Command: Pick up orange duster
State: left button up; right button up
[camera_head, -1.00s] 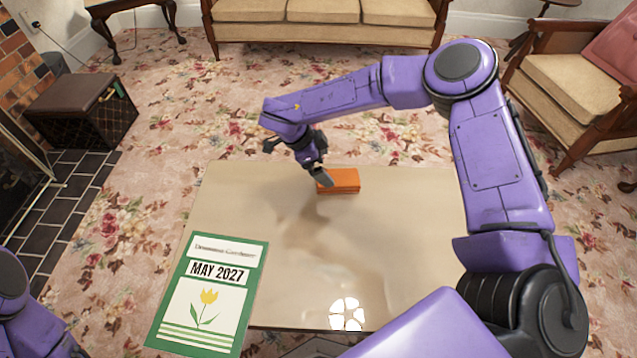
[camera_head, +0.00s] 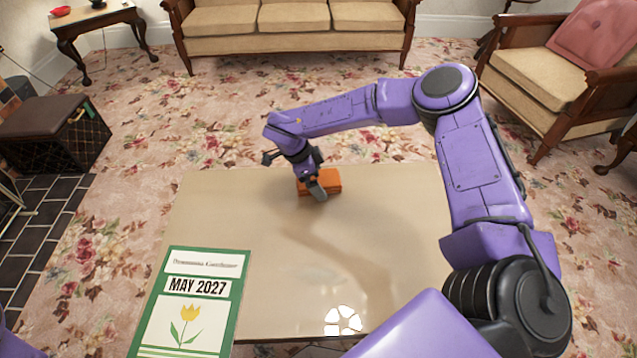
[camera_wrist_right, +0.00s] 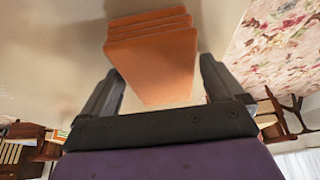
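The orange duster (camera_head: 326,178) is a small block near the far edge of the beige table (camera_head: 230,215). My right gripper (camera_head: 317,190) is at the duster and covers part of it in the head view. In the right wrist view the duster (camera_wrist_right: 152,60) shows ridged layers at one end and lies ahead of and between the fingers. My right gripper (camera_wrist_right: 160,92) is open there, one finger on each side, with gaps to the duster. I cannot tell how far its fingertips are above the table. My left gripper is not in view.
A green calendar (camera_head: 190,305) reading MAY 2027 lies at the table's near left. A white patterned spot (camera_head: 342,320) is at the near edge. The middle of the table is clear. A sofa (camera_head: 290,25), an armchair (camera_head: 540,80) and a dark box stool (camera_head: 55,135) stand around.

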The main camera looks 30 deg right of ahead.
aim_at(322, 178)
jog(key=c, duration=0.8)
jog(key=shift+r, duration=0.3)
notch_tip(322, 178, up, 3)
jog(key=shift+f+p, duration=0.1)
jog(key=shift+p, duration=0.45)
jog(key=s+a+r+p, duration=0.3)
jog(key=s+a+r, duration=0.6)
jog(key=a, duration=0.1)
jog(key=shift+s+r, duration=0.3)
jog(key=shift+s, duration=0.1)
